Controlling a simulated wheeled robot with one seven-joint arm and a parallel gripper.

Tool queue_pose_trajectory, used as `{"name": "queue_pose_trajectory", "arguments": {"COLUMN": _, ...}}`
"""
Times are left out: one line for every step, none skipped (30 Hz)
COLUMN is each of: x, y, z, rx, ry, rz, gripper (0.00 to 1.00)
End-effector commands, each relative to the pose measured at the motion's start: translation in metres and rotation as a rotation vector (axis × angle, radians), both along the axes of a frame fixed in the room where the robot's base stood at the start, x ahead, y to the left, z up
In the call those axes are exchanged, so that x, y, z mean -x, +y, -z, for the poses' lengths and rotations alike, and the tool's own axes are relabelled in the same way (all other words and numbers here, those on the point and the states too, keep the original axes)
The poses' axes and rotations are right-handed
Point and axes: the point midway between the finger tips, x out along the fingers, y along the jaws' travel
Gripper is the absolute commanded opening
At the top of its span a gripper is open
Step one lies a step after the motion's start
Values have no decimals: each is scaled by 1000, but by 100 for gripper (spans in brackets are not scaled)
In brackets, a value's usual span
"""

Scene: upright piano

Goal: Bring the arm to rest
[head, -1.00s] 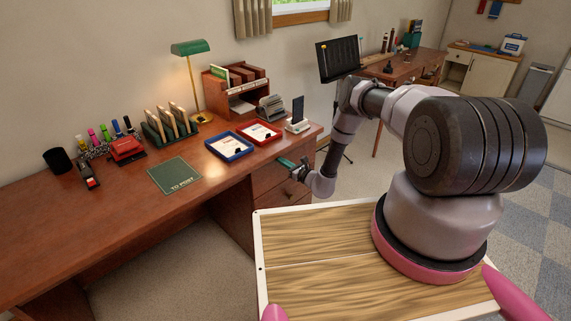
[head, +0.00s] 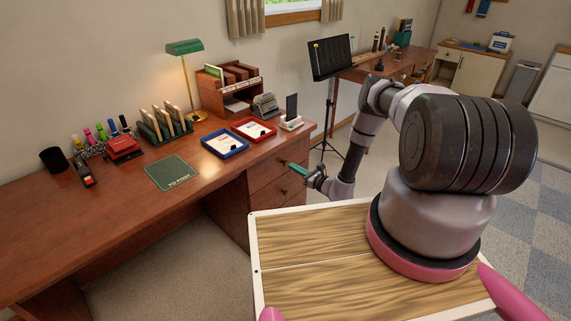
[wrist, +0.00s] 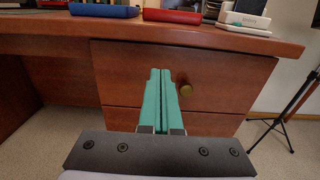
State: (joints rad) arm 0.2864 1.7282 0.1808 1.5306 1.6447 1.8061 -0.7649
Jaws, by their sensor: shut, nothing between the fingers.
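My arm reaches out to the desk's right end in the head view. My gripper (head: 297,169) has teal fingers and is in front of the desk's drawers, below the desktop edge. In the wrist view my gripper (wrist: 160,75) is shut, its two fingers side by side with nothing between them. The drawer is closed. The fingertips overlap the drawer front in the picture; I cannot tell the exact gap.
A black music stand (head: 331,58) stands behind my arm. Open floor lies to the right.

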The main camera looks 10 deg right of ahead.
Motion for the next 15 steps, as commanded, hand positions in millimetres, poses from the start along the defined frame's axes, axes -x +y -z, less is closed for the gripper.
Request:
{"name": "queue_pose_trajectory", "arguments": {"x": 7, "y": -6, "z": 0, "rx": -2, "ry": 3, "rz": 2, "gripper": 0}}
{"name": "queue_pose_trajectory", "arguments": {"x": 11, "y": -9, "z": 0, "rx": 0, "ry": 3, "rz": 2, "gripper": 0}}
{"name": "queue_pose_trajectory", "arguments": {"x": 15, "y": -12, "z": 0, "rx": 0, "ry": 3, "rz": 2, "gripper": 0}}
{"name": "queue_pose_trajectory", "arguments": {"x": 17, "y": -13, "z": 0, "rx": 0, "ry": 1, "rz": 1, "gripper": 0}}
{"name": "queue_pose_trajectory", "arguments": {"x": 19, "y": -15, "z": 0, "rx": -1, "ry": 2, "rz": 1, "gripper": 0}}
{"name": "queue_pose_trajectory", "arguments": {"x": 22, "y": -16, "z": 0, "rx": -1, "ry": 1, "rz": 1, "gripper": 0}}
{"name": "queue_pose_trajectory", "arguments": {"x": 23, "y": -17, "z": -1, "rx": 0, "ry": 0, "rz": -1, "gripper": 0}}
{"name": "queue_pose_trajectory", "arguments": {"x": 23, "y": -17, "z": -3, "rx": 0, "ry": -3, "rz": -6, "gripper": 0}}
{"name": "queue_pose_trajectory", "arguments": {"x": 22, "y": -17, "z": -9, "rx": 3, "ry": -9, "rz": -17, "gripper": 0}}
{"name": "queue_pose_trajectory", "arguments": {"x": 19, "y": -16, "z": -15, "rx": 7, "ry": -15, "rz": -29, "gripper": 0}}
{"name": "queue_pose_trajectory", "arguments": {"x": 16, "y": -15, "z": -23, "rx": 12, "ry": -24, "rz": -46, "gripper": 0}}
{"name": "queue_pose_trajectory", "arguments": {"x": 11, "y": -12, "z": -37, "rx": 22, "ry": -40, "rz": -78, "gripper": 0}}
{"name": "queue_pose_trajectory", "arguments": {"x": 7, "y": -9, "z": -50, "rx": 30, "ry": -52, "rz": -105, "gripper": 0}}
{"name": "queue_pose_trajectory", "arguments": {"x": 3, "y": -6, "z": -64, "rx": 38, "ry": -66, "rz": -137, "gripper": 0}}
{"name": "queue_pose_trajectory", "arguments": {"x": -1, "y": -1, "z": -85, "rx": 54, "ry": -86, "rz": -184, "gripper": 0}}
